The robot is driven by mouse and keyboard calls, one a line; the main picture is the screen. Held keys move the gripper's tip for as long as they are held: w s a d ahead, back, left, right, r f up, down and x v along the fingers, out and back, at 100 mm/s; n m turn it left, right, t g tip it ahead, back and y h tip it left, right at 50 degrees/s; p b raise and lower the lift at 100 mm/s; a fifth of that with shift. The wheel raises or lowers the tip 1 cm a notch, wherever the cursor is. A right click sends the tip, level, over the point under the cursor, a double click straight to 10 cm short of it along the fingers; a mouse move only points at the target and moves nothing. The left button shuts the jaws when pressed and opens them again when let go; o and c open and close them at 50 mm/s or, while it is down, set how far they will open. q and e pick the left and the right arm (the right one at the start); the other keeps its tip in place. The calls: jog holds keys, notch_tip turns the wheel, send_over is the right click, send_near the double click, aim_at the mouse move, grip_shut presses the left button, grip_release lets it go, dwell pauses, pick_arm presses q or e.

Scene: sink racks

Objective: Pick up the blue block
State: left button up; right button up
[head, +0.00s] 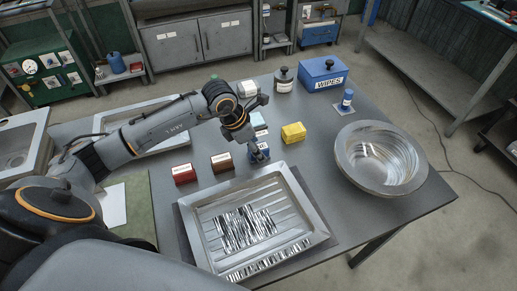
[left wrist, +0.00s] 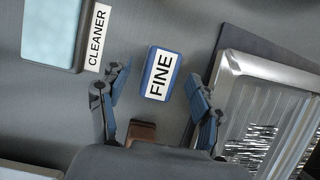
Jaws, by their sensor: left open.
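The blue block (left wrist: 176,55), with a white label reading FINE, lies on the grey table in the left wrist view. It also shows in the head view (head: 253,152), mostly hidden behind my left gripper (head: 262,158). In the left wrist view my left gripper (left wrist: 158,82) is open, with one finger to each side of the picture and the block in the gap near the fingertips. I see no contact with the block, and the exact height above the table is hard to tell. My right gripper is not in view.
A brown block (head: 222,162) and a red block (head: 183,174) stand left of the gripper, a yellow block (head: 293,132) right. The light blue CLEANER item (left wrist: 50,35) is close by. A metal drainer tray (head: 310,235) lies in front; a steel bowl (head: 345,165) stands right.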

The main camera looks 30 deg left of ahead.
pick_arm(q)
jog(key=shift+x, duration=1.05)
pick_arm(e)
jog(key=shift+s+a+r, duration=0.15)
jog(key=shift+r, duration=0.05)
pick_arm(q)
jog(key=shift+c, duration=0.2)
jog(key=c, duration=1.2)
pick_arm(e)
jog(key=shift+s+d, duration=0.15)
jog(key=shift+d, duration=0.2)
pick_arm(q)
jog(key=shift+r, duration=0.15)
jog(key=shift+c, duration=0.2)
jog(key=shift+r, duration=0.45)
jog(key=s+a+r+b, duration=0.3)
jog(key=s+r+b, duration=0.2)
jog(key=s+r, duration=0.7)
jog(key=shift+s+a+b, duration=0.3)
jog(key=shift+s+b, duration=0.1)
jog(key=shift+s, duration=0.35)
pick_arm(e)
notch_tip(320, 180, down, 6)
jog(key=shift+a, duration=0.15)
